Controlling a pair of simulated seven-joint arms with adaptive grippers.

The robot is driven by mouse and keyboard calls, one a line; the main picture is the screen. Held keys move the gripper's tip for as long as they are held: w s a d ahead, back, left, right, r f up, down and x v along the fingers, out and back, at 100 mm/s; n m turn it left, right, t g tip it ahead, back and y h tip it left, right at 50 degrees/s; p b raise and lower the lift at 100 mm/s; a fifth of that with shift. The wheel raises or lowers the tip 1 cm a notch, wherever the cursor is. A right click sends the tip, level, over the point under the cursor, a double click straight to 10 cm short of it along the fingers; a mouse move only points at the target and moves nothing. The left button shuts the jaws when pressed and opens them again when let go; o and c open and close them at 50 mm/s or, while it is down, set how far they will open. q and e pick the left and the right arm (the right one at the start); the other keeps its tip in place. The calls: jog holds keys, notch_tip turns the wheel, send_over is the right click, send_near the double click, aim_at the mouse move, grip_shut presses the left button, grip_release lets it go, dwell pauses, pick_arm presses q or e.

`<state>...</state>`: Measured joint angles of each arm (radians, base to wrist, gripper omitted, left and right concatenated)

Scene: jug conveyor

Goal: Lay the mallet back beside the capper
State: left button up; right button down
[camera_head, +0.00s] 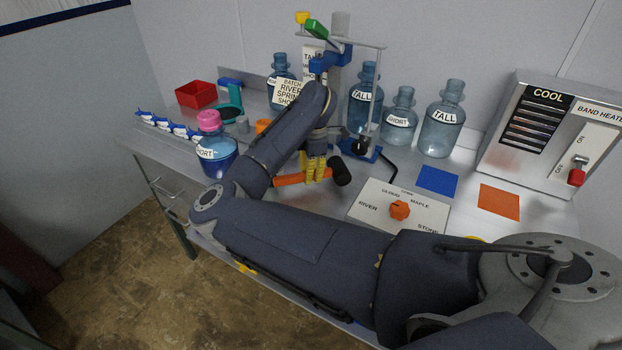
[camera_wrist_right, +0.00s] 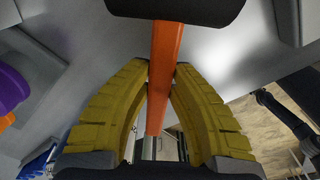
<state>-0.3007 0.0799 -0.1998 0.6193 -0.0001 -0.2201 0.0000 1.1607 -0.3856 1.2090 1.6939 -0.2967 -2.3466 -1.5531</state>
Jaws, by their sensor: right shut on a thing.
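The mallet has an orange handle (camera_head: 288,180) and a black head (camera_head: 341,173). My right gripper (camera_head: 316,172), with yellow fingers, is shut on the handle. In the right wrist view the fingers (camera_wrist_right: 160,85) pinch the orange handle (camera_wrist_right: 164,60), with the black head (camera_wrist_right: 175,7) at the top edge. What looks like the capper is a blue and grey press (camera_head: 330,60) with a green lever, behind my right forearm and partly hidden. The mallet head is in front of its blue base (camera_head: 352,148); I cannot tell whether the mallet touches the bench. My left gripper is not in view.
Several blue jugs (camera_head: 441,120) stand along the back. A jug with a pink cap (camera_head: 209,122) stands at the left, near a red bin (camera_head: 196,94). A dial board (camera_head: 372,212), a blue square (camera_head: 437,179), an orange square (camera_head: 499,202) and a band heater box (camera_head: 548,135) lie to the right.

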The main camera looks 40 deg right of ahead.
jog(key=shift+f, duration=0.95)
jog(key=c, duration=1.3)
grip_release()
jog(key=shift+f, duration=0.1)
jog(key=r, duration=1.2)
jog(key=shift+s+d+r, duration=0.1)
jog(key=shift+s+d, duration=0.05)
jog(key=shift+d, duration=0.2)
